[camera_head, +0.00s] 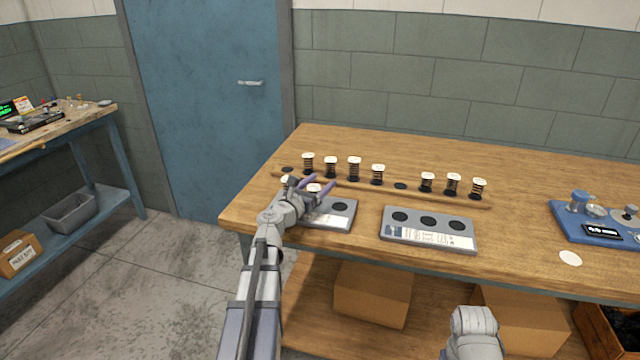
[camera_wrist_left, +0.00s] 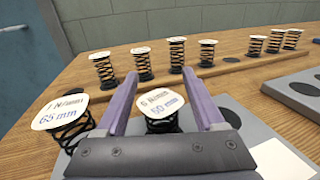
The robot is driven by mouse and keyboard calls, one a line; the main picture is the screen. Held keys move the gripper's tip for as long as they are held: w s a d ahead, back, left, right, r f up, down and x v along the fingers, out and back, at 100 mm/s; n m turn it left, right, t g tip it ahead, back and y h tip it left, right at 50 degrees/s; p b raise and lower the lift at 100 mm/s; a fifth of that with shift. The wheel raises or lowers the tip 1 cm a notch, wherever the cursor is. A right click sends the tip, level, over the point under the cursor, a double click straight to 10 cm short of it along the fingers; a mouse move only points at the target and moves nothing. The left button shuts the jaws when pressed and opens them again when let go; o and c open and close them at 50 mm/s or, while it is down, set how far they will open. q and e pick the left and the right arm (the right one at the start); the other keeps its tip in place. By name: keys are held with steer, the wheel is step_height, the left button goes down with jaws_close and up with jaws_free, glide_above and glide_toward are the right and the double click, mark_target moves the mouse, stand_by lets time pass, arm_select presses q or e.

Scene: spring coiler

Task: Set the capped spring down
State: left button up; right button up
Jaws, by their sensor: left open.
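My left gripper (camera_head: 318,183) is open over the left grey plate (camera_head: 345,222). In the left wrist view, a black spring with a white cap (camera_wrist_left: 163,104) stands upright between the spread fingers, on the grey plate (camera_wrist_left: 262,130). Its cap reads 6 N/mm and what looks like 60 mm. Another capped spring (camera_wrist_left: 62,116), marked 1 N/mm 65 mm, stands just left of the fingers. A dark round seat (camera_wrist_left: 230,117) to the right of the fingers is empty. The gripper hides part of this plate in the head view. My right gripper's fingers do not show.
A wooden rail (camera_head: 330,182) behind holds several capped springs (camera_head: 354,168) and has empty seats. A second grey plate (camera_head: 430,243) to the right has three empty seats. A blue device (camera_head: 600,222) and a white disc (camera_head: 570,258) are at the right. The bench front between is clear.

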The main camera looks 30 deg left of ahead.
arm_select(q)
steer(key=s, duration=1.2)
steer(key=shift+a, duration=0.3)
